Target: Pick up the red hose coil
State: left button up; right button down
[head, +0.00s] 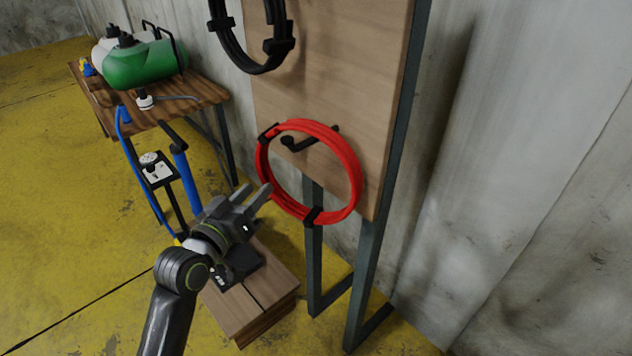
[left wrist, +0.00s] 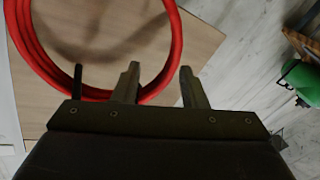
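The red hose coil (head: 349,170) hangs on a black hook (head: 300,143) on the wooden board, with dark straps around it. My left gripper (head: 262,194) is open at the coil's lower left side in the head view. In the left wrist view, the coil (left wrist: 178,45) fills the upper left, and its lower edge passes by the open fingers (left wrist: 160,85). The tube seems to run near or between the fingers; I cannot tell whether they touch it. My right gripper is not in view.
The wooden board (head: 335,70) stands on dark metal legs against a grey wall. A black coil (head: 228,45) hangs above. A wooden box (head: 250,300) lies below my arm. A bench (head: 190,98) with a green tank (head: 140,65) stands at the back left, near a blue-handled pump (head: 186,180).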

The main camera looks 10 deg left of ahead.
aim_at(272, 177)
pick_arm(q)
jog(key=shift+d+x, duration=0.2)
jog(key=shift+x, duration=1.3)
jog(key=shift+d+x, duration=0.2)
jog(key=shift+x, duration=1.3)
jog(key=shift+s, duration=0.2)
jog(key=shift+c, duration=0.2)
jog(key=shift+r, duration=0.1)
grip_shut()
